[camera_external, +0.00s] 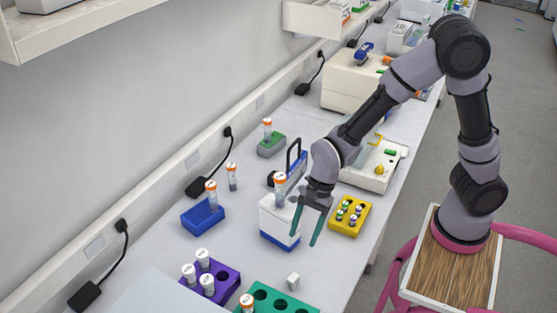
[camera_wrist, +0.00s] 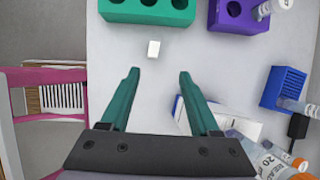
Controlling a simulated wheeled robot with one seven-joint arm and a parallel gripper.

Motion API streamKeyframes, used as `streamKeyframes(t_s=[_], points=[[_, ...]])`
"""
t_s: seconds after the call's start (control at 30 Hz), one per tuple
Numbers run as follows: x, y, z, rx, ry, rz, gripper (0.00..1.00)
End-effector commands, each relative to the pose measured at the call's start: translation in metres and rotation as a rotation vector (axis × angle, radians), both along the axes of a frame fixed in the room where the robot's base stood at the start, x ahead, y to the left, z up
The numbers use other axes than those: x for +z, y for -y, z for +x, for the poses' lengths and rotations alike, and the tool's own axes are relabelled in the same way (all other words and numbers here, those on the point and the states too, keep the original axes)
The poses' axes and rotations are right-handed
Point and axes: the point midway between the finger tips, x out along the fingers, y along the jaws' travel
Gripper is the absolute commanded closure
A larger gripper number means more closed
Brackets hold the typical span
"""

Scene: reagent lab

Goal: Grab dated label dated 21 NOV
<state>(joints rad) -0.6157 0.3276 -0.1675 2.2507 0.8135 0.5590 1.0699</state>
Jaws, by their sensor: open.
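A small white block (camera_external: 293,281), possibly the dated label, lies on the bench near the green rack. It also shows in the wrist view (camera_wrist: 154,48), just beyond my fingertips and between their lines. No date can be read on it, so I cannot confirm 21 NOV. My gripper (camera_external: 304,238) has its two green fingers pointing down, apart and empty, above the bench and short of the block. In the wrist view my gripper (camera_wrist: 159,72) is open, with nothing between the fingers.
A white and blue device (camera_external: 277,222) with a tube is beside my gripper. A yellow rack (camera_external: 350,217) and a blue rack (camera_external: 203,216) stand farther off. Bench around the block is bare.

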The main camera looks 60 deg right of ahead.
Motion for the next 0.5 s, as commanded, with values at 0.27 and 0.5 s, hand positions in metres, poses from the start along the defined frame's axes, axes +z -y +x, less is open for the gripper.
streamKeyframes(t_s=[0.27, 0.5], points=[[-0.046, -0.019, -0.003, -0.102, -0.076, -0.025, 0.38], [-0.08, -0.033, -0.001, -0.102, -0.076, -0.024, 0.38]])
